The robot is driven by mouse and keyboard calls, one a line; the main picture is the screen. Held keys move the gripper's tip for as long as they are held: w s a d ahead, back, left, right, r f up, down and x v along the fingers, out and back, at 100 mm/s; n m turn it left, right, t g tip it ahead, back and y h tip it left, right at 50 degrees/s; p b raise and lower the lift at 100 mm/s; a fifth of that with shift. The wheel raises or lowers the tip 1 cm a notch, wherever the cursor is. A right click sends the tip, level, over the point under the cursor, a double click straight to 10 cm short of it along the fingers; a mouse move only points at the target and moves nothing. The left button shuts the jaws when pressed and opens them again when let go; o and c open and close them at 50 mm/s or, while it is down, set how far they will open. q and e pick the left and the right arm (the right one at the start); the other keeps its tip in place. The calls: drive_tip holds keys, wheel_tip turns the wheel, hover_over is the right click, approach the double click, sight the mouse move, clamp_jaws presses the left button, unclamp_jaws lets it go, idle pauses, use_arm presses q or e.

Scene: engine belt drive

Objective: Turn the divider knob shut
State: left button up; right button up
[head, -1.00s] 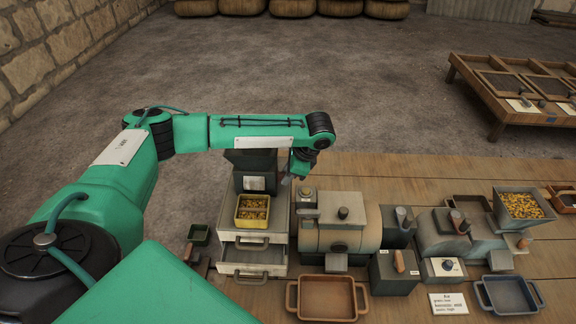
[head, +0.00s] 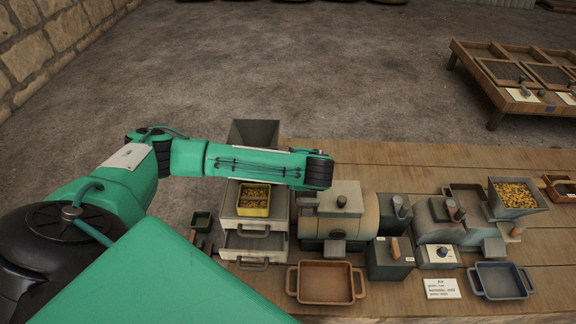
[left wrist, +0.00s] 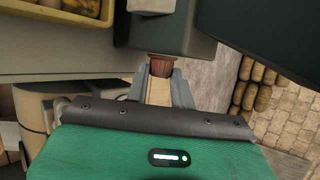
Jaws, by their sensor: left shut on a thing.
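In the left wrist view, a small reddish-brown knob (left wrist: 161,66) sticks out under a dark grey housing (left wrist: 158,32). My left gripper (left wrist: 160,84) is shut on this knob, with a grey finger at each side of it. In the head view, my left forearm lies across the front of the machine with the grey hopper (head: 252,132) and hides the gripper and knob. Which way the knob is turned cannot be told. My right gripper is in no view.
A yellow tray of grains (head: 254,212) stands on the drawer unit (head: 230,225) below my forearm. To the right are a rounded machine (head: 360,215), a brown tray (head: 325,262) and a blue tray (head: 475,268). The table behind the machines is bare.

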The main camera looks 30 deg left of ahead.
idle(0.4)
use_arm(q)
drive_tip(key=o, duration=1)
drive_tip(key=shift+d, duration=0.1)
drive_tip(key=shift+s+d+r, duration=0.2)
drive_tip(key=shift+d+r, duration=0.05)
drive_tip(key=shift+d, duration=0.05)
drive_tip(key=p+v, duration=0.5)
drive_tip(key=v, duration=0.7)
drive_tip(key=shift+s+d+r, duration=0.15)
drive_tip(key=shift+d+r, duration=0.05)
drive_tip(key=shift+d, duration=0.05)
